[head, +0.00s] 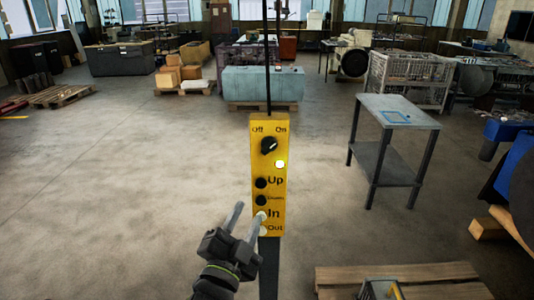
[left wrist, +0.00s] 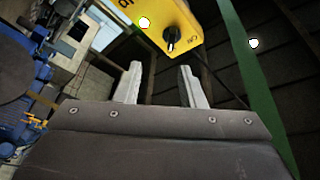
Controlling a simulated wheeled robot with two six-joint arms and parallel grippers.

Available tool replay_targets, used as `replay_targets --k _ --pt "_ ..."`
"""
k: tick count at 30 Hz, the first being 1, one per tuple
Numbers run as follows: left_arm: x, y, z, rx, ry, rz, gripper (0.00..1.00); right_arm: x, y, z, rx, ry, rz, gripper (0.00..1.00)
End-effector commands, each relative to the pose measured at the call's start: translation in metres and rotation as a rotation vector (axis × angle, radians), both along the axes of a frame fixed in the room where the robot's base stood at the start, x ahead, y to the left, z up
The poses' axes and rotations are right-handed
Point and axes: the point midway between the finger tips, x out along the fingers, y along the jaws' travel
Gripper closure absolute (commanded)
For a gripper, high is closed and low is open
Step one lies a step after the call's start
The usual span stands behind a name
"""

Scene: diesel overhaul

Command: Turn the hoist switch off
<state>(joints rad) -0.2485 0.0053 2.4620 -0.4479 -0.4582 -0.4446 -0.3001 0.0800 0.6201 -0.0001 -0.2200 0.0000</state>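The yellow hoist control box (head: 268,190) hangs upright on a dark cable in the middle of the head view. Its black rotary switch (head: 269,145) sits between the labels Off and On, with its white mark pointing up and right, toward On. My left gripper (head: 248,215) is open and empty in front of the box's lower part, below the switch, with one finger overlapping the In button. In the left wrist view the box (left wrist: 155,22) and switch (left wrist: 171,46) show beyond the open fingers (left wrist: 160,85). My right gripper is out of view.
A grey metal table (head: 397,110) stands to the right of the box. A wooden pallet (head: 430,278) lies at the lower right, and a teal chest (head: 262,84) stands behind the box. The floor to the left is clear.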

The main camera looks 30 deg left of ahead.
Motion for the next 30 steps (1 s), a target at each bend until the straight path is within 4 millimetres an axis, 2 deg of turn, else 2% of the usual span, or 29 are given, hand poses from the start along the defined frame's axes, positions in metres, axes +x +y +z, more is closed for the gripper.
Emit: replay_targets --k 1,3,8,16,30 --pt "-0.005 0.000 0.012 0.008 -0.021 0.006 0.64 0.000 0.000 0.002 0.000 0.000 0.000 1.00" --pt "-0.009 0.000 0.020 0.015 -0.037 0.011 0.64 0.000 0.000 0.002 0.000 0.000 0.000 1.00" --pt "-0.005 0.001 0.023 0.022 -0.044 0.010 0.64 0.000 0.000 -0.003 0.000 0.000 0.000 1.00" --pt "0.019 0.008 0.029 0.022 -0.046 0.011 0.64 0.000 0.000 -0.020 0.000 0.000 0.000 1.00" --pt "0.059 0.018 0.038 0.022 -0.044 0.009 0.64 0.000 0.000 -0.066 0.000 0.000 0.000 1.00"
